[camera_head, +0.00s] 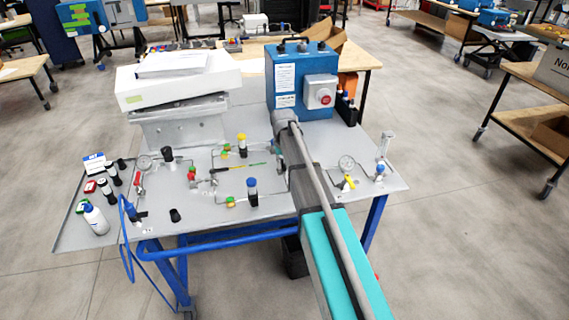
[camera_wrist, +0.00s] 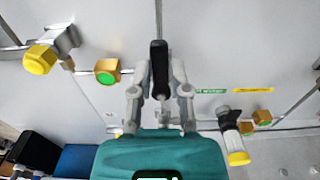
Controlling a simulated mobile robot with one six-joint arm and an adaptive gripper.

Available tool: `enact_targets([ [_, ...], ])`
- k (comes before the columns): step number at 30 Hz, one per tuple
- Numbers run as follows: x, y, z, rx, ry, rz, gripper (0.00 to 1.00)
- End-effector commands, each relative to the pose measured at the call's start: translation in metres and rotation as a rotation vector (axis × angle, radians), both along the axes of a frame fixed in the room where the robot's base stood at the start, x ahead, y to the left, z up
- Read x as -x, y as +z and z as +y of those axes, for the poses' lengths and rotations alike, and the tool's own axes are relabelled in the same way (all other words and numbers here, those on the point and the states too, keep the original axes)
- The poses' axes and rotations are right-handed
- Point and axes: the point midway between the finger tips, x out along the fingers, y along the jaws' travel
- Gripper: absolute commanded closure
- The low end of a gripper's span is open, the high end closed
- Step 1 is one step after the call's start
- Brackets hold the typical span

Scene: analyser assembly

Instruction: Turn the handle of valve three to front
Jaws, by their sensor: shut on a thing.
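A black valve handle (camera_wrist: 159,68) stands between the fingers of my gripper (camera_wrist: 160,88) in the wrist view. The fingers are closed on it from both sides. The handle points straight up in that picture, in line with a thin tube. No number shows on it, so I cannot tell from a label that it is valve three. In the head view my arm reaches over the grey panel (camera_head: 215,240) and hides my gripper's fingers and this handle.
A blue box with a red button (camera_head: 298,75) stands behind my arm. A pressure gauge (camera_head: 346,162) and a yellow-handled valve (camera_head: 348,182) are to its right. Yellow-topped (camera_head: 242,140) and blue-topped (camera_head: 252,185) fittings, tubes and a white bottle (camera_head: 96,219) are to its left.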

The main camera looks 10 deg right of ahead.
Motion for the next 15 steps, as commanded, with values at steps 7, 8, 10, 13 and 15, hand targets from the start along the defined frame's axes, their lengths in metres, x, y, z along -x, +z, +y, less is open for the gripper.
enact_targets([
  [7,0.0031,-0.0003,-0.0003,0.0,0.0,0.006,0.48],
  [8,0.0028,-0.0003,-0.0003,0.0,-0.001,0.006,0.43],
  [10,0.0023,-0.0002,-0.0004,0.0,-0.001,0.005,0.43],
  [13,0.0017,-0.0001,-0.0006,0.001,-0.001,0.004,0.43],
  [15,0.0014,-0.0001,-0.0007,0.001,-0.002,0.003,0.43],
])
